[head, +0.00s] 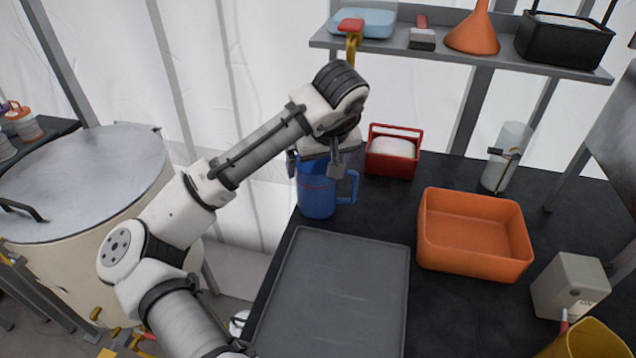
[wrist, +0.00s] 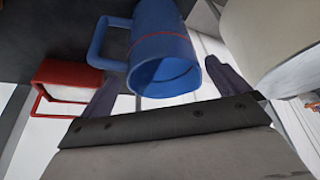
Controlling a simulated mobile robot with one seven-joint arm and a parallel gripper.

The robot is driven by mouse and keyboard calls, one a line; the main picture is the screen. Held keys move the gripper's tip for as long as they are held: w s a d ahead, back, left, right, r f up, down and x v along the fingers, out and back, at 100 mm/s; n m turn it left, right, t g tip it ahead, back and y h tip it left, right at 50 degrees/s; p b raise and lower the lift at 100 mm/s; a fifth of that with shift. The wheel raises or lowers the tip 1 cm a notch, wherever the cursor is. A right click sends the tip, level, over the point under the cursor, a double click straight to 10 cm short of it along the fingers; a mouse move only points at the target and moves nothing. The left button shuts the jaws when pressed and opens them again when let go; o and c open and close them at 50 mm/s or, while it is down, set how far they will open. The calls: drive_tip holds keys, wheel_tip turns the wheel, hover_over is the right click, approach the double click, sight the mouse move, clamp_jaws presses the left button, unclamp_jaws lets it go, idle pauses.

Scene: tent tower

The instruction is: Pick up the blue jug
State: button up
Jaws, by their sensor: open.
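The blue jug (head: 318,192) stands upright on the dark bench, behind the grey tray, with its handle to the right. A thin red line runs round its body. My gripper (head: 318,160) is open, directly above the jug's rim, with a finger on each side of its top. In the wrist view the jug (wrist: 163,55) shows its open mouth toward the camera, between the two dark fingers of my gripper (wrist: 168,90). Its handle points left there. I cannot tell whether the fingers touch the jug.
A red caddy (head: 393,152) stands just right of the jug; it also shows in the wrist view (wrist: 68,75). A grey tray (head: 335,290) lies in front. An orange bin (head: 474,235) and a clear cylinder (head: 507,155) are to the right. A shelf (head: 460,59) hangs above. A large drum (head: 85,180) is left.

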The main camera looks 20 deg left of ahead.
drive_tip(key=shift+p+x, duration=0.9)
drive_tip(key=shift+x, duration=1.75)
drive_tip(key=shift+s+a, duration=0.1)
drive_tip(key=shift+a, duration=0.05)
drive_tip(key=c, duration=1.1)
drive_tip(key=shift+o, duration=0.2)
drive_tip(key=shift+r, duration=0.25)
